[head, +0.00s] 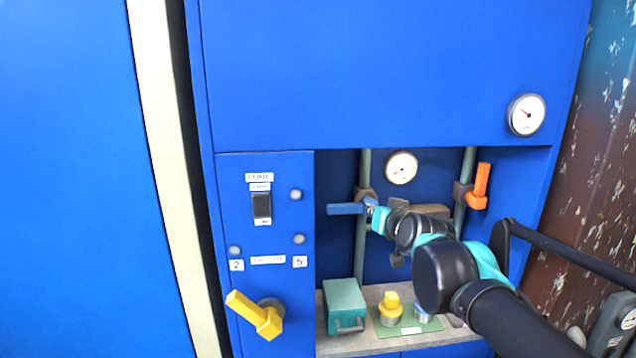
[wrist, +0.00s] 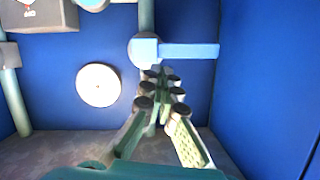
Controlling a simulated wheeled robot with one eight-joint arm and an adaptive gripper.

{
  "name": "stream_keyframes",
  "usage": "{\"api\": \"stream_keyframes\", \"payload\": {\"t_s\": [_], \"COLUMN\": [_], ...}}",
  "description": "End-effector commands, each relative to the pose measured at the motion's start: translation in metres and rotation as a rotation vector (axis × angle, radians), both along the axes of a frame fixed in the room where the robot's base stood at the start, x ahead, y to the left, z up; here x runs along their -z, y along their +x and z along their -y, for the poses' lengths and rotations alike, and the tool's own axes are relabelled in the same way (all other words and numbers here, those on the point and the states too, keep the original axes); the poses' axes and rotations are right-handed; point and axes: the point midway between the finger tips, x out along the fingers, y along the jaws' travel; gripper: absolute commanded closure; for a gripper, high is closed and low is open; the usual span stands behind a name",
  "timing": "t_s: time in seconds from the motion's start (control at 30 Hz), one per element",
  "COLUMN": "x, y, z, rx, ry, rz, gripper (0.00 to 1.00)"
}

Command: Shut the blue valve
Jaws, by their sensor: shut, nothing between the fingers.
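The blue valve (head: 345,208) is on the left vertical pipe in the cabinet recess. Its lever lies level, across the pipe, pointing left in the head view. The wrist view looks turned over: there the blue valve (wrist: 190,50) points right from its pale hub on the pipe. My gripper (wrist: 162,74) is shut and empty, its fingertips just below the hub in that picture. I cannot tell whether they touch it. In the head view my arm and wrist hide part of the valve's hub and the pipe.
An orange valve (head: 481,185) stands upright on the right pipe. A gauge (head: 401,168) sits between the pipes. A teal box (head: 344,305) and a yellow-topped item (head: 390,307) stand on the shelf below. A yellow handle (head: 256,315) sticks out of the left panel.

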Motion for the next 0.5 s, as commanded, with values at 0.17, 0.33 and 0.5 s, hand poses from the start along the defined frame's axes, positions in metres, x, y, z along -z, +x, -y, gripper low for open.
{"api": "stream_keyframes", "payload": {"t_s": [0.17, 0.33, 0.5], "x": [0.022, 0.053, 0.098], "y": [0.0, -0.002, -0.01], "z": [-0.001, 0.0, 0.002], "rx": [-0.011, -0.024, -0.039], "ry": [-0.017, -0.041, -0.078], "rz": [-0.055, -0.135, -0.256], "gripper": [1.0, 1.0, 1.0]}}
